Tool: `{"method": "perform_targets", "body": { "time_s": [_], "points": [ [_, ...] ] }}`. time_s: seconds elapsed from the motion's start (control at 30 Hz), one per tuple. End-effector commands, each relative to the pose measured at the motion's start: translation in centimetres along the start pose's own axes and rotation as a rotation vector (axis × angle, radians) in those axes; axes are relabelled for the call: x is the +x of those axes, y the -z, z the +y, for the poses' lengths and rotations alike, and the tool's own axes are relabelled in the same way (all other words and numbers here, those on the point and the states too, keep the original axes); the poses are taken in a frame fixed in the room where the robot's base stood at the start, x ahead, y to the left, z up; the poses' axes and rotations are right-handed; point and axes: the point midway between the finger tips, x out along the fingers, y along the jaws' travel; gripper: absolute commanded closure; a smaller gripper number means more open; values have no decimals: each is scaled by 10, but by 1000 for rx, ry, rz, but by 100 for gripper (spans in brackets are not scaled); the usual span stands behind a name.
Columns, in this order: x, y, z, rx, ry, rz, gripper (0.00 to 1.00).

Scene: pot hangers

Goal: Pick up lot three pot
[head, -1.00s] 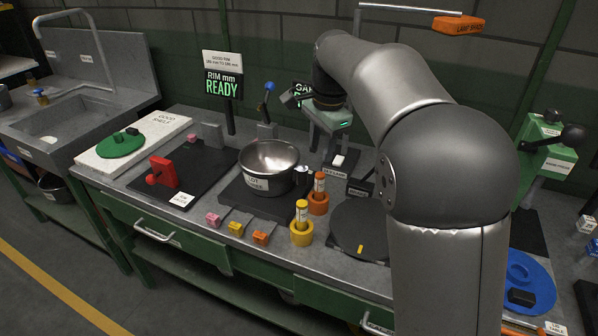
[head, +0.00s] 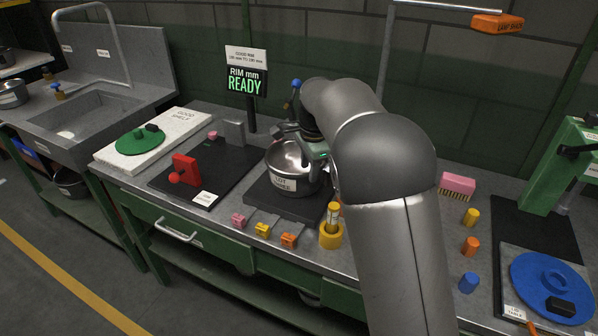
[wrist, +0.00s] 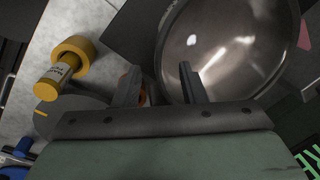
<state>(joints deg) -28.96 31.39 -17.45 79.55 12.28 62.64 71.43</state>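The lot three pot (head: 296,184) is a shiny steel bowl-shaped pot with a white label. It stands upright on a dark square plate on the bench. Its open mouth and bright inside fill the upper right of the wrist view (wrist: 235,45). My gripper (wrist: 160,72) is open and empty at the pot's near rim. In the wrist view one finger overlaps the pot's inside and the other lies outside the rim; I cannot tell their height over it.
A yellow holder with a labelled cylinder (head: 331,236) stands right of the pot. Pink, yellow and orange blocks (head: 262,230) line the front edge. A red clamp (head: 185,170) sits on a dark mat to the left. The white good shelf (head: 110,152) lies beyond it.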

Motion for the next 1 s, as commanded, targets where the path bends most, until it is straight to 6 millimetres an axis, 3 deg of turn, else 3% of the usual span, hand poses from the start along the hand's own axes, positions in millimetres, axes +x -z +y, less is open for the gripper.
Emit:
{"method": "perform_targets", "body": {
  "time_s": [0.3, 0.6, 0.63, 0.77, 1.0],
  "points": [
    [44, 3, -2, 1, -4, -1, 62],
    [50, 3, -2, 0, -2, 0, 62],
    [50, 3, -2, 0, -2, 0, 65],
    [50, 3, -2, 0, -2, 0, 100],
    [50, 3, -2, 1, -2, 0, 100]
  ]
}}
